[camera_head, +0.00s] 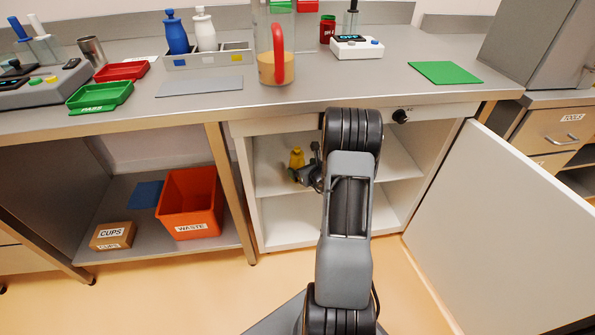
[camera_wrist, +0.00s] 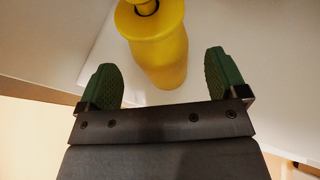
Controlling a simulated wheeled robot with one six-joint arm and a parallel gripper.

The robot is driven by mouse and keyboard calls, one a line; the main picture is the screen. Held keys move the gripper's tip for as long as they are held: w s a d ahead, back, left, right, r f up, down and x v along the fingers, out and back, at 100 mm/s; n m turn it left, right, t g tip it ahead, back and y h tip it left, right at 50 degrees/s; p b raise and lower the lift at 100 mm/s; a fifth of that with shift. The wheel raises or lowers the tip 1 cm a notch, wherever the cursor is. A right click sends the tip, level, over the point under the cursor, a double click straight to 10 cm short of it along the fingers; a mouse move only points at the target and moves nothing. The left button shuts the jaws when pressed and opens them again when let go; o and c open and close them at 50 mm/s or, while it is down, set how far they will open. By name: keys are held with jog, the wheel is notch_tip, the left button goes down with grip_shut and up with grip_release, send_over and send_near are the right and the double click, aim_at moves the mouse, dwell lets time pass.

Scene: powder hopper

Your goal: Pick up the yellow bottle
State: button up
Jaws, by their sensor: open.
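The yellow bottle (camera_head: 297,158) stands on a shelf inside the open white cabinet under the counter. In the wrist view the yellow bottle (camera_wrist: 158,50) is upright, just beyond my fingertips and roughly centred between them; the top of its cap is cut off by the picture edge. My gripper (camera_wrist: 166,75) is open, its two green-padded fingers apart, with no visible contact with the bottle. In the head view my gripper (camera_head: 306,172) is inside the cabinet beside the bottle, partly hidden by my own arm.
The open cabinet door (camera_head: 500,220) stands to the right. An orange waste bin (camera_head: 190,190) and a cups box (camera_head: 113,235) sit on the lower shelf at left. The counter (camera_head: 330,95) above carries blue and white bottles, trays, a jug and a scale.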

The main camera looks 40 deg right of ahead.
aim_at(301, 159)
jog(key=shift+b+x, duration=0.35)
jog(key=shift+x, duration=1.45)
jog(key=c, duration=1.2)
jog(key=shift+o, duration=0.2)
jog(key=shift+r, duration=0.25)
jog(key=shift+s+r+p, duration=0.1)
jog(key=shift+r+p, duration=0.75)
jog(key=shift+r, duration=0.85)
jog(key=s+p, duration=0.2)
jog(key=s, duration=1.5)
jog(key=shift+s+a+r+p, duration=0.15)
jog(key=shift+r+p, duration=0.5)
jog(key=shift+r, duration=0.15)
jog(key=shift+s+a+r+p, duration=0.1)
jog(key=shift+a+r+p, duration=0.1)
jog(key=shift+r+p, duration=0.5)
jog(key=shift+s+a+r+p, duration=0.15)
jog(key=shift+r+p, duration=0.45)
jog(key=shift+r, duration=0.25)
